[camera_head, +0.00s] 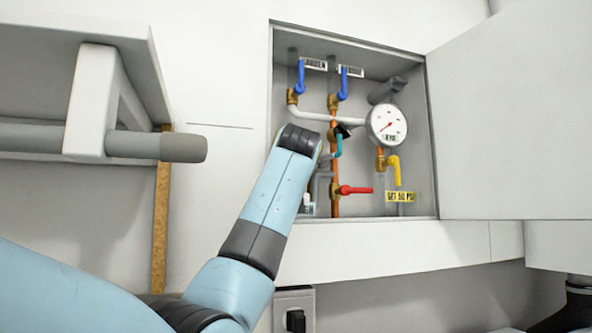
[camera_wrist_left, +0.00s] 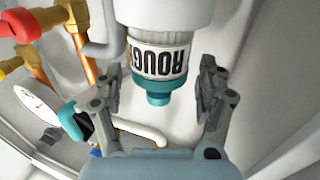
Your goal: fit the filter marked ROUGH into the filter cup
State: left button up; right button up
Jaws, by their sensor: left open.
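The filter marked ROUGH (camera_wrist_left: 158,62) has a white label, upside down in the left wrist view, and teal ends with a small teal knob. Its far end meets a pale grey cylinder (camera_wrist_left: 165,12), which looks like the filter cup; how deep it sits in it I cannot tell. My left gripper (camera_wrist_left: 158,88) is open, with one finger on each side of the filter and visible gaps to it. In the head view my left arm reaches into the wall cabinet, and its own links hide the gripper and filter. My right gripper is out of view.
The open cabinet (camera_head: 408,209) holds copper pipes, a round gauge (camera_head: 386,125), blue, yellow and red valve handles (camera_head: 356,190). A teal handle (camera_wrist_left: 72,118) with a black part is close to the left finger. A shelf (camera_head: 70,40) with a grey bar juts out at left.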

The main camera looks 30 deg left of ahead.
pick_arm(q)
notch_tip(320, 180, up, 10)
dwell(0.6)
